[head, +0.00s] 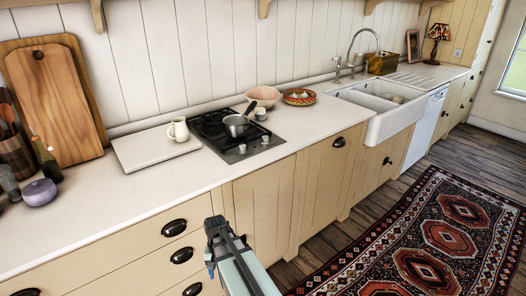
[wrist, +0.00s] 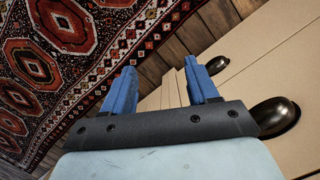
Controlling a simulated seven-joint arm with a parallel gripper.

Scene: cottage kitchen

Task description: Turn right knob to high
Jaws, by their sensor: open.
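The black hob (head: 222,132) is set into the white worktop and has two small light knobs on its front edge. The right knob (head: 265,141) is at the front right of the hob, and the left knob (head: 242,149) is beside it. Their settings are too small to read. A saucepan (head: 236,125) stands on the hob behind the knobs. My gripper (head: 212,268) is low in front of the cabinets, below the worktop and apart from the knobs. In the wrist view, its blue fingers (wrist: 160,90) are apart with nothing between them.
A cream mug (head: 179,129) stands on a white board (head: 155,147) left of the hob. A pink bowl (head: 263,96) and a patterned dish (head: 299,97) stand behind and right of it. Dark drawer handles (head: 174,228) stick out near my arm. A rug (head: 440,235) covers the floor.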

